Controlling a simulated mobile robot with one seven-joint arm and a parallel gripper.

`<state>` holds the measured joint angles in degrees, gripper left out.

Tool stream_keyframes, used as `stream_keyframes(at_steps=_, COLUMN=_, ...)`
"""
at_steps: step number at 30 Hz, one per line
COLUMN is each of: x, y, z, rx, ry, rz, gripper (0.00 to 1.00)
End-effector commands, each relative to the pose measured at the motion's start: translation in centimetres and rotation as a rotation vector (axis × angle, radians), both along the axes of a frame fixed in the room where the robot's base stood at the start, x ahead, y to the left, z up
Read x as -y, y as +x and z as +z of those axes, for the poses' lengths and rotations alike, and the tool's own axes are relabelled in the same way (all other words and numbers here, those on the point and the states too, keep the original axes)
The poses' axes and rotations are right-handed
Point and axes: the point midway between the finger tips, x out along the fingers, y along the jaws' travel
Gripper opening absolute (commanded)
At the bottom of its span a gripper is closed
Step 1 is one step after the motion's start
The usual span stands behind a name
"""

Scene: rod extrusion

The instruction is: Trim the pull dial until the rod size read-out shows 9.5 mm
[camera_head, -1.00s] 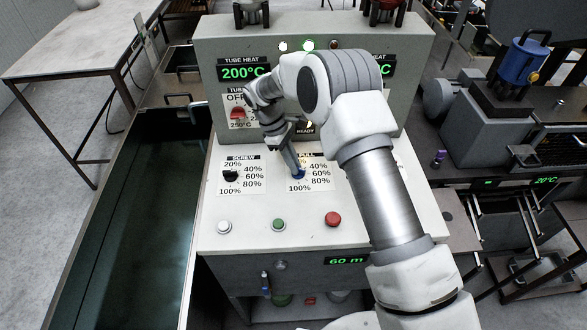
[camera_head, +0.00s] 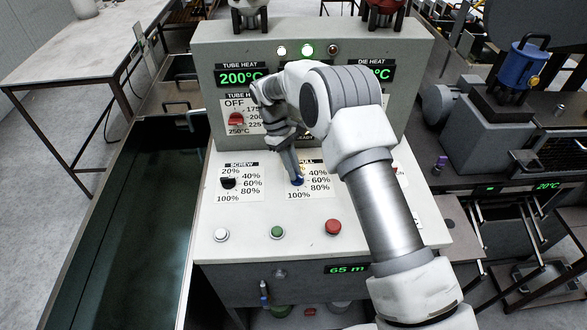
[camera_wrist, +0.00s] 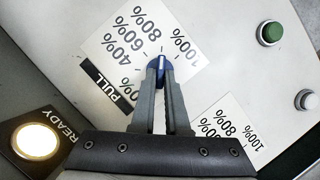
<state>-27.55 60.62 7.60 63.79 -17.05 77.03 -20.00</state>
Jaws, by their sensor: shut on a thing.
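The blue pull dial (camera_head: 297,182) sits on the sloped panel, beside a printed scale of percentages. In the wrist view the dial (camera_wrist: 161,63) has a white pointer line and stands between my fingertips. My gripper (camera_head: 292,170) is shut on the dial from above; it also shows in the wrist view (camera_wrist: 160,75). A green read-out (camera_head: 345,268) on the panel's front shows "65 m", its right part hidden behind my arm. No rod size figure is readable.
The black screw dial (camera_head: 228,183) is left of the pull dial. White (camera_head: 221,235), green (camera_head: 277,232) and red (camera_head: 333,227) buttons line the front. A lit ready lamp (camera_wrist: 36,140) shows in the wrist view. A dark water trough (camera_head: 140,220) runs along the left.

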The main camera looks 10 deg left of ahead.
Motion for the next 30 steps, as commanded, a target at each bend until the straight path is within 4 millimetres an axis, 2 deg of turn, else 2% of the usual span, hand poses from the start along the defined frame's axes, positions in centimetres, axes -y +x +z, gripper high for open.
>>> stream_keyframes(at_steps=2, x=-0.1, y=0.1, z=0.1, rx=0.002, ry=0.002, rz=0.001, gripper=0.00)
stream_keyframes(at_steps=3, x=-0.1, y=0.1, z=0.1, rx=0.002, ry=0.002, rz=0.001, gripper=0.16)
stream_keyframes(at_steps=7, x=-0.1, y=0.0, z=0.1, rx=0.001, ry=0.001, rz=0.001, gripper=0.39)
stream_keyframes(at_steps=8, x=-0.1, y=0.0, z=0.1, rx=0.001, ry=0.001, rz=0.001, gripper=0.42)
stream_keyframes(at_steps=16, x=-0.1, y=0.0, z=0.1, rx=0.001, ry=0.001, rz=0.001, gripper=0.42)
stream_keyframes(at_steps=19, x=-0.3, y=0.2, z=0.7, rx=0.002, ry=0.001, rz=0.002, gripper=0.42)
stream_keyframes(at_steps=30, x=-2.2, y=1.3, z=5.8, rx=0.003, ry=0.002, rz=0.002, gripper=0.42)
